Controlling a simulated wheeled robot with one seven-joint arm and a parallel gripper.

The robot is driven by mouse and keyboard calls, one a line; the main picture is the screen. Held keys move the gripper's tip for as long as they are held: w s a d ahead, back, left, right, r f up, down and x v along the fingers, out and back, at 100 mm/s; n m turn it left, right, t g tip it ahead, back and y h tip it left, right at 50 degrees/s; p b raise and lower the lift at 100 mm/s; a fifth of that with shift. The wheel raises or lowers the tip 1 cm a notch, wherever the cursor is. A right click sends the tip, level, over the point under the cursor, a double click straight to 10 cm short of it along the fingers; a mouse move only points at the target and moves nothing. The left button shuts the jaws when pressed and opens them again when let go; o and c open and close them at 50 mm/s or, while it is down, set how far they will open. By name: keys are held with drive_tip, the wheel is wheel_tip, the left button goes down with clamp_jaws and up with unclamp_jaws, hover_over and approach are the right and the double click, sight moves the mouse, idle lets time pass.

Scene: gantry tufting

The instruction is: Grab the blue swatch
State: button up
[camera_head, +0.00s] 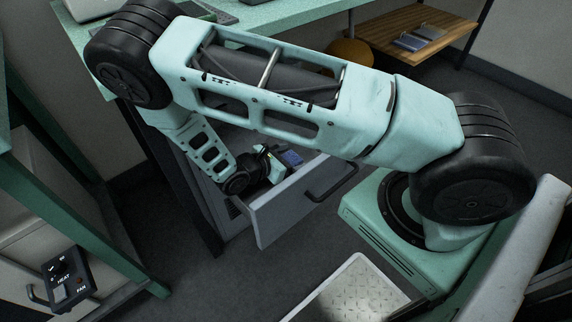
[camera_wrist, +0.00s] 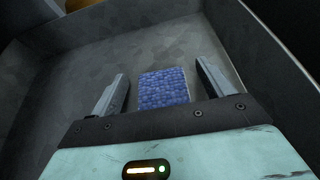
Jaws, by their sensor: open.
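The blue swatch (camera_wrist: 163,88) lies in an open grey drawer (camera_wrist: 100,42). In the wrist view it is a small textured blue rectangle between the two fingers of my gripper (camera_wrist: 160,85). My gripper is open, with a finger on each side of the swatch and gaps to both; whether it is low enough to be level with the swatch I cannot tell. The palm edge hides the swatch's near end.
The drawer walls stand around my gripper, and its front has a dark handle (camera_head: 333,182). A wooden shelf (camera_head: 408,28) at the back right holds bluish items. A green bench (camera_head: 270,14) is above the drawer. A control box (camera_head: 67,275) is at the lower left.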

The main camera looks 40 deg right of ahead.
drive_tip(key=c, duration=1.1)
drive_tip(key=shift+o, duration=0.2)
drive_tip(key=shift+r, duration=0.1)
